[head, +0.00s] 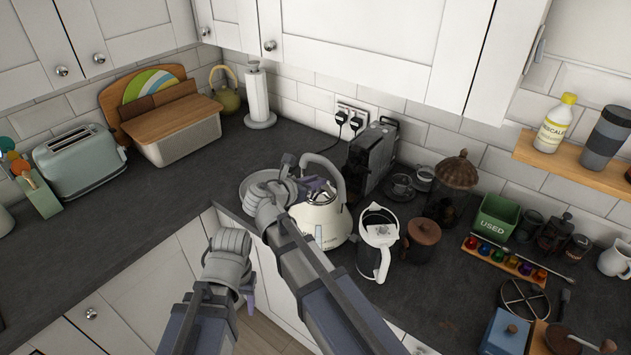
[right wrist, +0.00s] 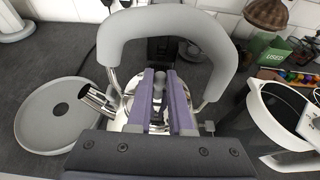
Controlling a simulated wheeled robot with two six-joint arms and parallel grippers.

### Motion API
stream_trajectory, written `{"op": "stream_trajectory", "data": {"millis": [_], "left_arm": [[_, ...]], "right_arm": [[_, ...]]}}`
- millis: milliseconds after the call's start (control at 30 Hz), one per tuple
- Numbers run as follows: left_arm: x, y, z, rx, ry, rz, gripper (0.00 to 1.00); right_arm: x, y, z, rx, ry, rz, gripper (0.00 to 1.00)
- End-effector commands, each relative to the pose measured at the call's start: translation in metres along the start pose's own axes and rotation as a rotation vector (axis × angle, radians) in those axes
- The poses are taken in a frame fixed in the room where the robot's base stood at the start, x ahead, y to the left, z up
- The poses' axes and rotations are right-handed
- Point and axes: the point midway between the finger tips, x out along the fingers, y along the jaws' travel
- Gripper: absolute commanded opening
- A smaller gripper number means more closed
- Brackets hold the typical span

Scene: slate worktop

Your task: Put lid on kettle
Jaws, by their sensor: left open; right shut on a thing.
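The cream kettle (head: 322,222) stands on the worktop, its grey handle arching over the top; the handle (right wrist: 165,28) also shows in the right wrist view. My right gripper (head: 317,186) is at the kettle's top, under the handle. In the right wrist view its purple fingers (right wrist: 163,98) are shut on a grey knob, which I take for the lid's (right wrist: 159,85). Shiny metal shows beneath the fingers; whether the lid touches the kettle's rim is hidden. My left gripper (head: 250,295) is open and empty, low in front of the worktop edge, and mostly hidden by its wrist.
A grey round base (right wrist: 58,116) lies left of the kettle. A white-and-black jug (head: 376,243) stands close on its right, with a brown lidded pot (head: 422,238) beyond. A coffee machine (head: 371,155) is behind. The worktop towards the toaster (head: 80,162) is clear.

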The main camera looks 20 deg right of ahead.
Motion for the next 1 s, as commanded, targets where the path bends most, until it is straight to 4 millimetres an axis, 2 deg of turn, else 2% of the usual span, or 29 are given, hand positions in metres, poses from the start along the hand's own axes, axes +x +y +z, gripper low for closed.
{"op": "stream_trajectory", "data": {"millis": [200,233,500,533,700,900,1000], "left_arm": [[0.0032,0.0003,-0.0002,0.000,0.000,0.000,0.54],[0.0027,0.0003,-0.0002,0.000,0.000,0.000,0.54],[0.0025,0.0002,-0.0001,0.000,0.000,0.000,0.54],[0.0025,0.0002,-0.0001,0.000,0.000,0.000,0.54],[0.0025,0.0002,-0.0001,0.000,0.000,0.000,0.54],[0.0025,0.0002,-0.0001,0.000,0.000,0.000,0.54],[0.0025,0.0002,-0.0001,0.000,0.000,0.000,0.54]], "right_arm": [[0.0013,0.0000,-0.0030,0.000,0.000,0.000,0.00],[0.0011,0.0000,-0.0024,0.000,0.000,0.000,0.21],[0.0010,0.0000,-0.0023,0.000,0.000,0.000,0.52],[0.0010,0.0000,-0.0023,0.000,0.000,0.000,0.54],[0.0010,0.0000,-0.0023,0.000,0.000,0.000,0.54],[0.0010,0.0000,-0.0023,0.000,0.000,0.000,0.76],[0.0010,0.0000,-0.0023,0.000,0.000,0.000,0.79]]}}
